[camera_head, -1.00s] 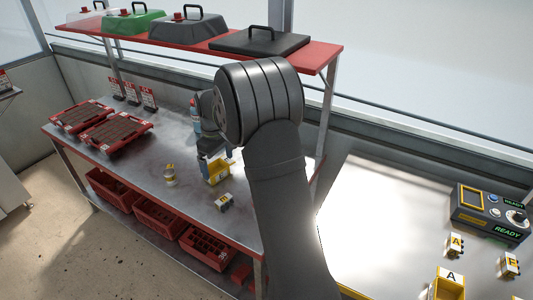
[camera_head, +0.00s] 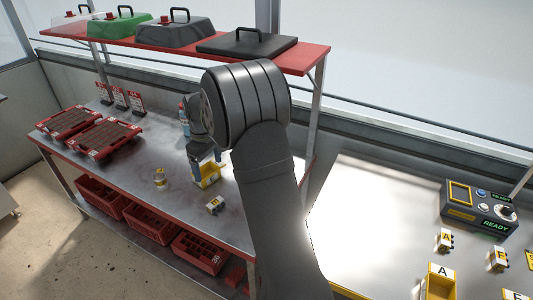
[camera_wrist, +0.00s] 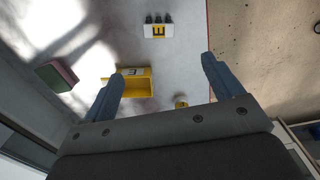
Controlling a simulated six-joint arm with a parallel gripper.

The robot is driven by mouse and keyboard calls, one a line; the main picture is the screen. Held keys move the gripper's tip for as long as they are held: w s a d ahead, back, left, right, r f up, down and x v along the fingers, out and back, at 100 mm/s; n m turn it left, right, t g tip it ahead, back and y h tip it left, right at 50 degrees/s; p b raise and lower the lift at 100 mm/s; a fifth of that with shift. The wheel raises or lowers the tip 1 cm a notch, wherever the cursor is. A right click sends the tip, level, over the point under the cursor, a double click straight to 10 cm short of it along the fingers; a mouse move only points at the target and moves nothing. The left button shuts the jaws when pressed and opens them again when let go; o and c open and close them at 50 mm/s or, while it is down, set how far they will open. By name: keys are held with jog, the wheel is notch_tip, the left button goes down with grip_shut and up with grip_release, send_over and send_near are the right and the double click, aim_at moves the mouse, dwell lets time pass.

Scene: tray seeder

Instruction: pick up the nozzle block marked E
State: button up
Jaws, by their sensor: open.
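The nozzle block marked E (camera_wrist: 159,31) is white with a yellow E label and several dark nozzles along one side. It lies on the metal bench, beyond my fingertips at the top middle of the wrist view. In the head view it is the small white and yellow block (camera_head: 215,205) near the bench's front edge. My gripper (camera_wrist: 162,67) is open and empty, its blue fingers spread wide, with the block beyond the gap between them. In the head view my gripper (camera_head: 205,160) is above the bench by the yellow bin, partly hidden behind my arm.
A yellow bin marked E (camera_wrist: 140,84) is partly covered by my left finger. A small yellow-banded round item (camera_wrist: 181,102) and a green and pink block (camera_wrist: 58,75) are nearby. Red trays (camera_head: 105,138) stand left; a red shelf (camera_head: 310,62) is overhead.

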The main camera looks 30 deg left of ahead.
jog(key=m, duration=0.2)
send_near(215, 202)
jog(key=shift+m, duration=0.4)
notch_tip(215, 202, down, 9)
jog(key=shift+d+f, duration=0.1)
jog(key=c, duration=1.1)
